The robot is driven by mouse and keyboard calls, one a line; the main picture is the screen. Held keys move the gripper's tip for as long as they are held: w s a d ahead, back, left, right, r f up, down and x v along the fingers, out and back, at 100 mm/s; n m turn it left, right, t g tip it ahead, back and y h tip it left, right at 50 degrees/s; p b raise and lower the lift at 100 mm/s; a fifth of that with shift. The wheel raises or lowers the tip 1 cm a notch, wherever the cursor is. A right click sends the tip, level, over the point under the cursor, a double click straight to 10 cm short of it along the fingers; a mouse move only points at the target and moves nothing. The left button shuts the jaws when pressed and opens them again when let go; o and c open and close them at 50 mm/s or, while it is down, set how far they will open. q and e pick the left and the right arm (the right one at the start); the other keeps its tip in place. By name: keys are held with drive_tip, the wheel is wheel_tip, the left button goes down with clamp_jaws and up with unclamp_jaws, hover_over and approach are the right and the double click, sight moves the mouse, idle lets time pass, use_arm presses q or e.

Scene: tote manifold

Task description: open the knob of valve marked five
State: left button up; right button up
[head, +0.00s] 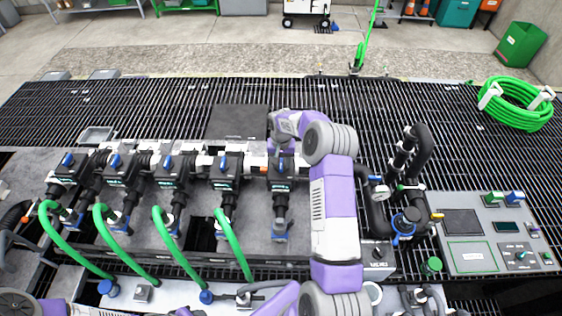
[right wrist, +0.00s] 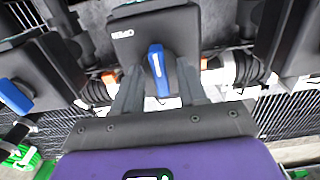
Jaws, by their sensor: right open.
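Several black valves with blue knobs stand in a row across the manifold in the head view. The rightmost valve (head: 281,184) has its blue knob (head: 281,165) just below my right gripper (head: 281,152). In the right wrist view, that blue knob (right wrist: 157,68) stands nearly upright on the black valve body (right wrist: 185,35). My right gripper (right wrist: 160,92) is open, its grey fingers on either side of the knob's lower end. I cannot tell whether they touch it. My left gripper does not show.
The neighbouring valve (head: 225,180) stands close on the left, with a green hose (head: 233,244) below it. Black piping with a gauge (head: 381,191) is to the right. A control panel (head: 500,235) lies further right.

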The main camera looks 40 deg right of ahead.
drive_tip(key=shift+c, duration=0.3)
clamp_jaws()
drive_tip(key=shift+n, duration=0.3)
drive_tip(key=n+b, duration=0.1)
drive_tip(key=n, duration=0.2)
drive_tip(key=n+b, duration=0.1)
drive_tip(key=n, duration=1.3)
drive_tip(key=shift+n, duration=0.3)
